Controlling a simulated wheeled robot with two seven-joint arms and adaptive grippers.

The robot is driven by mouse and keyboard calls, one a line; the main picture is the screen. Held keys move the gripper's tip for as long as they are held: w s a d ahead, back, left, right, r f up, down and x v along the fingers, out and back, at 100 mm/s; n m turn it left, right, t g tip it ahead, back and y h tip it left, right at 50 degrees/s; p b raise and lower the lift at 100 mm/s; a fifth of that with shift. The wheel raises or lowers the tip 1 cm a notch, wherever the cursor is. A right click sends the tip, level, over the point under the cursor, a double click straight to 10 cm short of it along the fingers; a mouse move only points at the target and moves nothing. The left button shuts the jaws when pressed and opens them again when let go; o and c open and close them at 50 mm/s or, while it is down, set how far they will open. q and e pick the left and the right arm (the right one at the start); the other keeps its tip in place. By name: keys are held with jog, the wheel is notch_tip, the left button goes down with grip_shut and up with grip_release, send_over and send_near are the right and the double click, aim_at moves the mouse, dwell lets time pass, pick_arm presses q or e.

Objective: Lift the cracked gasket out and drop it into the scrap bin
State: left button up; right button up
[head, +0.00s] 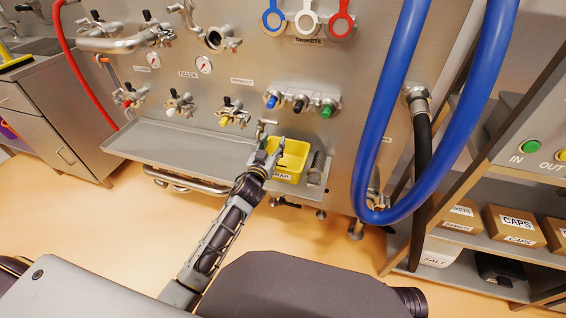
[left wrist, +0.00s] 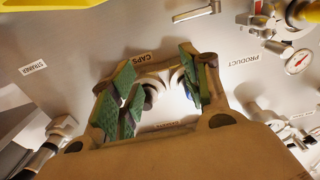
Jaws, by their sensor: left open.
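The yellow scrap bin (head: 290,160) sits at the right end of the steel ledge below the panel. My left gripper (head: 272,150) is at its left side, partly in front of it in the head view. In the left wrist view the left gripper (left wrist: 155,92) is open, its green pads apart. A pale round fitting with a dark centre shows between and behind the pads; no gasket is clearly held. I cannot make out the cracked gasket. Blue (head: 273,20), white (head: 307,22) and red (head: 342,23) gasket rings hang at the panel's top. My right gripper is not in view.
The steel ledge (head: 185,143) left of the bin is bare. Valves and gauges (head: 204,64) line the panel, with blue, black and green caps (head: 300,104) above the bin. A blue hose (head: 390,90) loops at the right, before shelves with boxes (head: 514,226).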

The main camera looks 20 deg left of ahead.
pick_arm(q)
jog(key=shift+s+a, duration=0.1)
jog(key=shift+s, duration=2)
